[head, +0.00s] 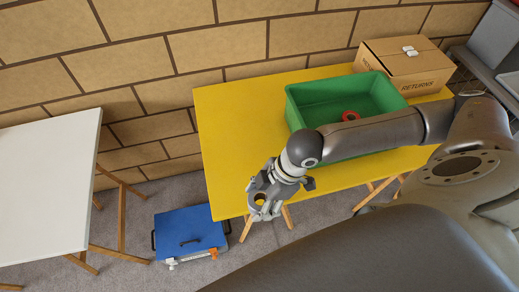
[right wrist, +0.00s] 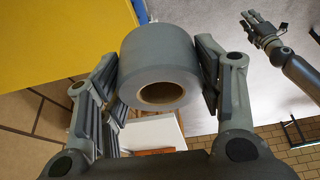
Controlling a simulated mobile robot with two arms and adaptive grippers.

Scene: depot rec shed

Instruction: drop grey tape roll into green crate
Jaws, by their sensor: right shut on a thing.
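The grey tape roll (right wrist: 160,60) is held between both fingers of my right gripper (right wrist: 160,75) in the right wrist view; its brown core shows. In the head view my right gripper (head: 263,201) is shut on the roll in front of the yellow table's near edge, left of and nearer than the crate. The green crate (head: 307,118) stands on the table, partly hidden by my right arm. A red ring-shaped thing (head: 350,115) lies inside it. My left gripper (right wrist: 262,28) is small at the upper right of the right wrist view; its finger opening is unclear.
The yellow table (head: 240,130) has bare room left of the crate. A cardboard box marked RETURNS (head: 418,72) stands at the back right, with a small white thing (head: 410,51) on top. A blue-lidded box (head: 188,230) is on the floor. A white table (head: 45,185) stands left.

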